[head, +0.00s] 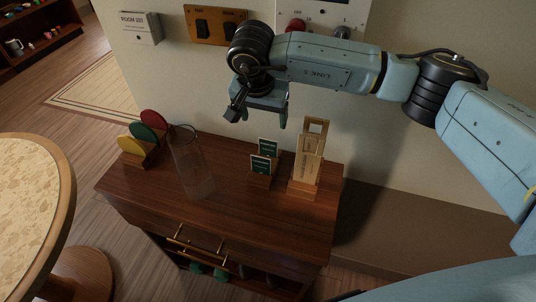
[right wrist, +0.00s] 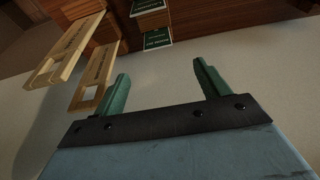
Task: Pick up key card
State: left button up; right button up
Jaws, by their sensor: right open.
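Two small green cards with pale print stand upright in wooden holders on the brown cabinet. The rear card (head: 268,146) is a little right of and behind the front card (head: 261,165). I cannot tell from the print which is the key card. In the right wrist view, green cards show at the top, one (right wrist: 157,38) below another (right wrist: 148,6). My right gripper (head: 262,114) is open and empty, above and behind the cards, near the wall. Its spread fingers (right wrist: 161,70) point towards the cards without touching them. My left gripper is out of view.
Tall wooden tags (head: 309,152) stand in a holder right of the cards. A clear glass cylinder (head: 190,165) and a rack of coloured discs (head: 143,135) stand left. The cabinet top (head: 235,215) is clear in front. A round table (head: 68,190) is at left.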

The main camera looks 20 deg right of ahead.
jog(key=b, duration=0.4)
send_over(271, 144)
jog(key=a, duration=0.2)
jog(key=x, duration=0.2)
jog(key=s+x, duration=0.1)
jog(key=x, duration=0.3)
jog(key=shift+s+a+f, duration=0.15)
jog(key=shift+a+f, duration=0.05)
jog(key=shift+f, duration=0.35)
jog(key=shift+d+f+b, duration=0.1)
jog(key=shift+f+b, duration=0.25)
jog(key=shift+f, duration=0.1)
jog(key=b+x, duration=0.1)
jog(key=x, duration=0.1)
jog(key=b+x, duration=0.2)
jog(key=x, duration=0.1)
jog(key=shift+s+d, duration=0.1)
jog(key=shift+d, duration=0.15)
jog(key=shift+d+f, duration=0.15)
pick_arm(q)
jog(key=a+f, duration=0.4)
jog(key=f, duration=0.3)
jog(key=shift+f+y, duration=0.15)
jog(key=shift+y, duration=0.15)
pick_arm(e)
jog(key=shift+c, duration=0.2)
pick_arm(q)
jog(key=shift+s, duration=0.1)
pick_arm(e)
jog(key=c, duration=1)
